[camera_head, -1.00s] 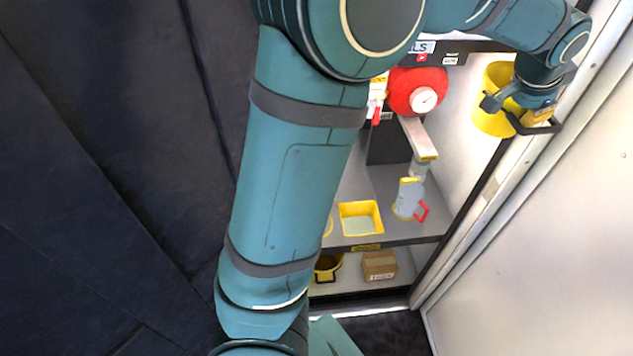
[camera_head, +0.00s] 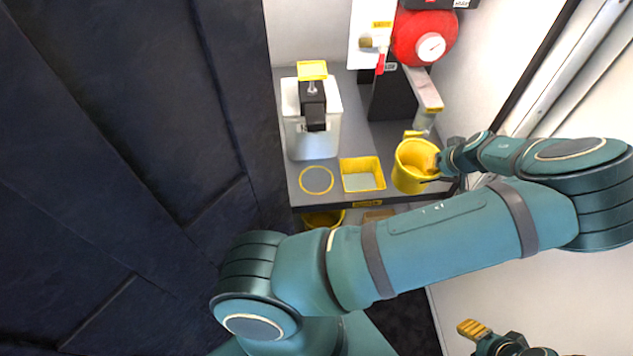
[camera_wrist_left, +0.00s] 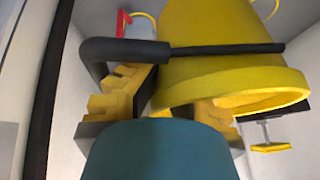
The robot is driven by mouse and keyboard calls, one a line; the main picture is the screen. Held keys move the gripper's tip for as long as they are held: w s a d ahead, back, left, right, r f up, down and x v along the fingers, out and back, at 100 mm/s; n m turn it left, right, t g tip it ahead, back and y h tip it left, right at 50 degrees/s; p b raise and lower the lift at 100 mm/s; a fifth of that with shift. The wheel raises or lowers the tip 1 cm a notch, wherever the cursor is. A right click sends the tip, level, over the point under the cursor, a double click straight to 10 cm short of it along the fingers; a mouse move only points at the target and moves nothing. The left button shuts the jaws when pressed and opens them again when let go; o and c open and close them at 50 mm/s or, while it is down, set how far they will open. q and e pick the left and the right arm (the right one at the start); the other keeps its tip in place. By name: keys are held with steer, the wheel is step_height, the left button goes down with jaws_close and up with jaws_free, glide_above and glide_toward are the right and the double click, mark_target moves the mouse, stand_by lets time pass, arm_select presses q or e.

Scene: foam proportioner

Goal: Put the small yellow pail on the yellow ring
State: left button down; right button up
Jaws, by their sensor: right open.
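A yellow pail (camera_head: 408,182) with a dark handle is at the front right of the shelf in the head view. My left gripper (camera_head: 439,163) is at its right side and holds it; I cannot tell whether its base touches the shelf. In the left wrist view the pail (camera_wrist_left: 225,75) fills the middle, between the yellow-padded fingers, with the dark handle across it. The yellow ring (camera_head: 303,187) lies flat and empty on the shelf, left of the pail. My right gripper (camera_head: 482,335) is open and empty at the bottom right, partly cut off.
A yellow square tray (camera_head: 379,186) lies between ring and pail. A white container (camera_head: 322,140) with a dark top stands behind the ring. A red round tank (camera_head: 412,36) is at the back. Another yellow pail (camera_head: 318,220) is partly hidden below. A jug shows in the wrist view (camera_wrist_left: 138,27).

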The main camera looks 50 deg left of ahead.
arm_select(q)
steer(key=s+a+f+n+g+b, duration=0.25)
steer(key=s+a+f+n, duration=0.25)
steer(key=a+f+n, duration=0.35)
steer(key=s+a+f+m, duration=0.1)
steer(key=s+a, duration=0.3)
steer(key=a, duration=0.6)
steer(key=s+a+f, duration=0.1)
steer(key=s+a, duration=0.3)
steer(key=a, duration=0.6)
steer(key=shift+g, duration=0.35)
steer(key=f+b, duration=0.1)
steer(key=f, duration=0.2)
steer(key=f+b, duration=0.1)
steer(key=f, duration=0.2)
steer(key=shift+w+f, duration=0.2)
steer(key=shift+f, duration=0.35)
steer(key=shift+r, duration=0.1)
